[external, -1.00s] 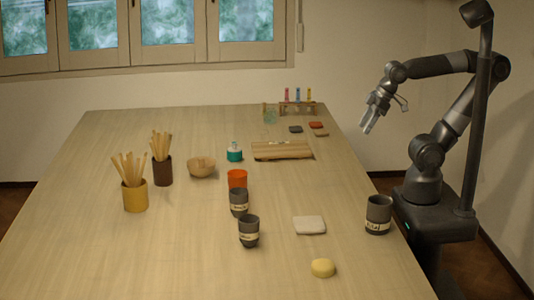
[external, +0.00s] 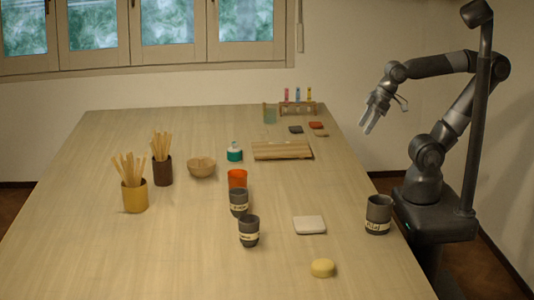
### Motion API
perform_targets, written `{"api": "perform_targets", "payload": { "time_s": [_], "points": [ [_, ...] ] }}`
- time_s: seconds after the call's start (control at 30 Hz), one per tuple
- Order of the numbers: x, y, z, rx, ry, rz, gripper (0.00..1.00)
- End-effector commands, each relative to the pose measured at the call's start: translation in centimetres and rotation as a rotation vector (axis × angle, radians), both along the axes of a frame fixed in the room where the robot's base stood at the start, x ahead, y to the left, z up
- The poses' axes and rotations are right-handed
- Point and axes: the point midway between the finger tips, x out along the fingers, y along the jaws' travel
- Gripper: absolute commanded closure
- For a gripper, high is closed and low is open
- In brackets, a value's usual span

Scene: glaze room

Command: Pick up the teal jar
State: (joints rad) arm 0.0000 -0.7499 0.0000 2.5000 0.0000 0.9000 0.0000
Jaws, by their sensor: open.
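The teal jar (external: 234,152) is small, with a teal lower body and a whitish upper part. It stands upright on the table (external: 150,255), between a wooden bowl and a wooden board. My gripper (external: 368,126) is open and empty. It hangs in the air at the right, beyond the table's right edge in the picture and well apart from the jar.
A wooden bowl (external: 201,168) is left of the jar, a slatted board (external: 282,150) right. An orange cup (external: 237,179) and dark cups (external: 248,231) stand in front. Stick holders (external: 135,196) are at left, a vial rack (external: 297,108) at back. The front left is clear.

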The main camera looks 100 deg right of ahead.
Motion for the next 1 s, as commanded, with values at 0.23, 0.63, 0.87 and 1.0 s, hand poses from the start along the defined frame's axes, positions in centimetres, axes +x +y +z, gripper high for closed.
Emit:
{"api": "perform_targets", "payload": {
  "time_s": [0.23,0.63,0.87,1.0],
  "points": [
    [0.0,0.0,0.0,0.0,0.0,0.0,0.25],
    [4.7,-1.3,1.8,-0.006,0.008,-0.079,0.25],
    [12.4,-3.6,3.3,-0.015,0.009,-0.199,0.25],
    [17.2,-5.3,3.4,-0.017,0.007,-0.27,0.25]
  ]
}}
